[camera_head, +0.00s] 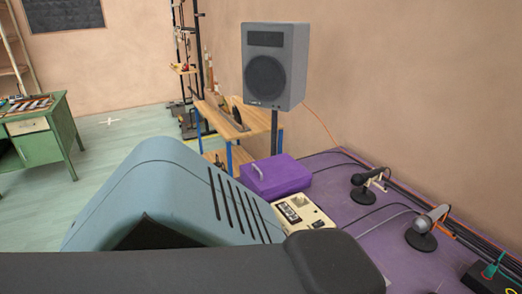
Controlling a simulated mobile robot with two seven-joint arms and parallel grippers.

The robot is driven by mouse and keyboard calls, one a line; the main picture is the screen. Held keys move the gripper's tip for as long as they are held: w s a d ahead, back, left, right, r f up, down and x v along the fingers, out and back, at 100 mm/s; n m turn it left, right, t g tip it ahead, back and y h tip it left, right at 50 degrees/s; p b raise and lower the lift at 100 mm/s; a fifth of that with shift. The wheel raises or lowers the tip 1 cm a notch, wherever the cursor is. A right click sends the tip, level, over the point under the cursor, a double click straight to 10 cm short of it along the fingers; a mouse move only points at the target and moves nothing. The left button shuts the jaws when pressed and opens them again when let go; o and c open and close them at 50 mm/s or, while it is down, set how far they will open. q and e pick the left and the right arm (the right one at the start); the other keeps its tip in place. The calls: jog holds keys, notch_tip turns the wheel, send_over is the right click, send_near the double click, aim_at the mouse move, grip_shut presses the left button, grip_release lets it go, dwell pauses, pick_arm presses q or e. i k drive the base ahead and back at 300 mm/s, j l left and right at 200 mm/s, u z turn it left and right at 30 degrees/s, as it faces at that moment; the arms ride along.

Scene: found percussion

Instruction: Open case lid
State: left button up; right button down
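A purple case (275,178) lies on the purple-covered table (345,185), behind the cream device. Its top looks flat and closed. A small pale handle or latch shows at its left edge. Neither of my grippers is in view. A large dark arm part and a blue-grey slotted body fill the lower left and hide much of the near area.
A cream device (303,214) stands just in front of the case. A grey speaker (275,66) on a stand rises behind it. Two microphones (369,180) (430,222) on round bases, cables and a black box (490,279) are at right. A green desk (42,131) stands far left.

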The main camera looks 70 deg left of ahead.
aim_at(270, 175)
jog(key=u, duration=2.3)
